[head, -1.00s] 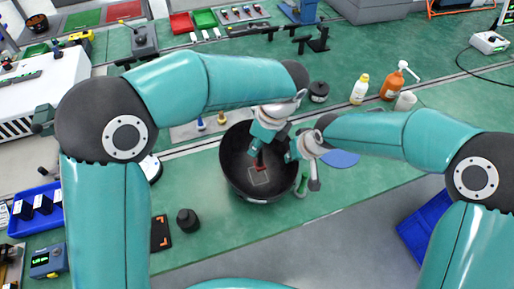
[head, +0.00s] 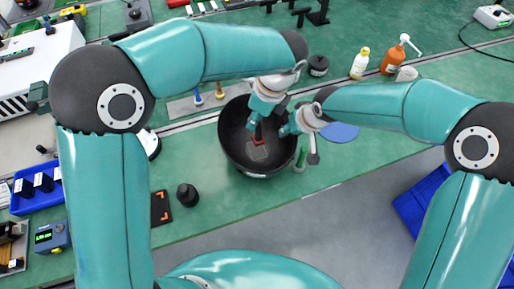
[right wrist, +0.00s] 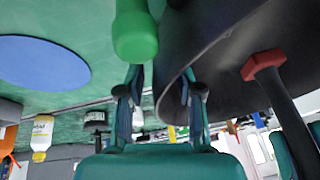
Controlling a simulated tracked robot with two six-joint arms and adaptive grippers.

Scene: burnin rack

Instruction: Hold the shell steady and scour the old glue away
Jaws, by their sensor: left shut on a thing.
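The black bowl-shaped shell (head: 232,152) stands on the green bench with a paler square patch (head: 258,154) on its inside floor. My left gripper (head: 256,126) is inside the shell, shut on a dark-handled tool with a red head (head: 258,140). The red head is at the far edge of the patch; I cannot tell whether it presses on it. In the right wrist view the red head (right wrist: 264,64) shows inside the shell (right wrist: 225,75). My right gripper (right wrist: 160,95) is open at the shell's right rim, its fingers apart on either side of the rim.
A green-ended thing (right wrist: 135,35) stands close by the right gripper, outside the shell. A blue disc (head: 339,131) lies to the right. A yellow-white bottle (head: 360,63) and an orange bottle (head: 393,60) stand behind. A black knob-like piece (head: 187,195) is at the front left.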

